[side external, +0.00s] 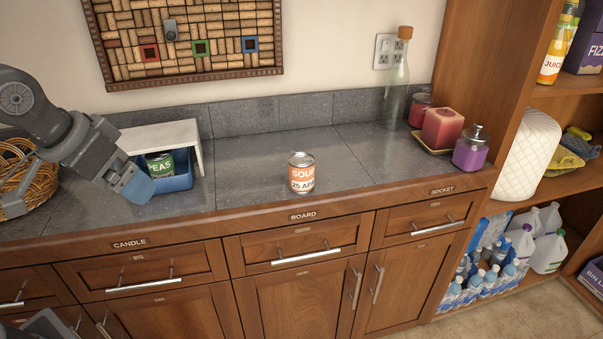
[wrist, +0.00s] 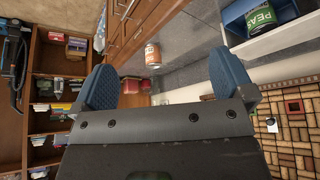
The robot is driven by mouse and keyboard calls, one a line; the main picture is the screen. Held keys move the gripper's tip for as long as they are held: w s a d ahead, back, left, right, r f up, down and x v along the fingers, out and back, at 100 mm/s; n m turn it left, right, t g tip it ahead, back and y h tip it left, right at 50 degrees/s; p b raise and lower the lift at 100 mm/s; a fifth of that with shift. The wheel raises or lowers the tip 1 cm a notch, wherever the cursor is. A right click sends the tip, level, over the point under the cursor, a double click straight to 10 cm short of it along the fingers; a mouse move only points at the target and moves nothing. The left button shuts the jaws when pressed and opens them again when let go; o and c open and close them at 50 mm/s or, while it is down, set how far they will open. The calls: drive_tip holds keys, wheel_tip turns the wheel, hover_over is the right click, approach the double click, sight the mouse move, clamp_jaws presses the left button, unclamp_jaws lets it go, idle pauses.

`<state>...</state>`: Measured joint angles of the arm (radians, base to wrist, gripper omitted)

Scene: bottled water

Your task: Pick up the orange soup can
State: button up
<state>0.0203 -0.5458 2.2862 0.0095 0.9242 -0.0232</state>
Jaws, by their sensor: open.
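The orange soup can (side external: 301,173) stands upright on the grey counter, near the front edge, above the drawer labelled BOARD. In the wrist view the soup can (wrist: 153,55) shows small and distant, between my two fingers. My gripper (wrist: 160,88) is open, with blue fingers spread apart and nothing between them. In the side external view my gripper (side external: 136,188) hangs at the left, over the counter by the blue bin, well apart from the soup can.
A blue bin (side external: 178,183) holding a green PEAS can (side external: 160,164) sits under a white shelf (side external: 160,135) near my gripper. A wicker basket (side external: 28,172) is at far left. A glass bottle (side external: 396,85) and candles (side external: 443,129) stand at right. Counter around the soup can is clear.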

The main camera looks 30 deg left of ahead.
drive_tip(key=w+d+r, duration=0.2)
drive_tip(key=w+r, duration=0.1)
drive_tip(key=w, duration=0.9)
hover_over(300, 161)
drive_tip(key=s, duration=0.4)
wheel_tip(300, 161, down, 7)
drive_tip(key=shift+g, duration=0.5)
drive_tip(key=x, duration=0.9)
drive_tip(key=shift+s+a, duration=0.1)
drive_tip(key=shift+a, duration=0.05)
drive_tip(key=shift+s+x, duration=0.2)
drive_tip(key=shift+x, duration=2.65)
drive_tip(key=shift+c, duration=0.4)
drive_tip(key=c, duration=1)
drive_tip(key=shift+c, duration=0.5)
